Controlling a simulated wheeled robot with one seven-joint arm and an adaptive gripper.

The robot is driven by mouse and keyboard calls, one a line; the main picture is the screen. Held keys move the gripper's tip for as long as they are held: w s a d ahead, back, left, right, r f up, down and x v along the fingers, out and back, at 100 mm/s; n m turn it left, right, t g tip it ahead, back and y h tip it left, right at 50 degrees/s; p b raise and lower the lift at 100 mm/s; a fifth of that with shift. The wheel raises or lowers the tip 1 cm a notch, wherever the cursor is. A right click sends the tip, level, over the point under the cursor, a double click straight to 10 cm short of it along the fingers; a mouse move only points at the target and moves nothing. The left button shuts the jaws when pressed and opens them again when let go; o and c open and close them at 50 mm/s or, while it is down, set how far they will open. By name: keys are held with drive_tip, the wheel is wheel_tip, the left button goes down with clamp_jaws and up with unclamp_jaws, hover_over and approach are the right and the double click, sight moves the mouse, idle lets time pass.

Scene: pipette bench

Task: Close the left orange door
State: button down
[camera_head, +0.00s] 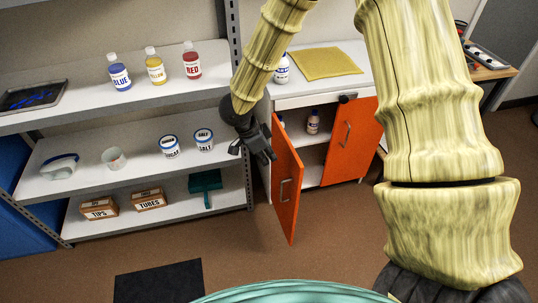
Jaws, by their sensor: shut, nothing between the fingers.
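The left orange door (287,188) of the white cabinet stands open, swung out toward me, with a metal handle on its face. The right orange door (346,143) looks shut or nearly so, with its own handle. My gripper (264,157) is shut and empty. It is close to the upper left edge of the left door, on its left side; I cannot tell whether it touches. Inside the open part of the cabinet (282,102), a small white bottle (313,121) stands on a shelf.
A grey metal shelf unit (100,139) stands left of the cabinet, holding bottles, jars, a cup and boxes. A yellow cloth (326,63) and a white bottle (281,68) are on the cabinet top. A dark mat (158,282) lies on the brown floor. Floor before the door looks clear.

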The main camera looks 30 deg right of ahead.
drive_tip(key=s+d+f, duration=0.1)
drive_tip(key=d+f, duration=0.5)
drive_tip(key=shift+d+f, duration=0.3)
drive_tip(key=shift+s+p, duration=0.1)
drive_tip(key=shift+p, duration=0.25)
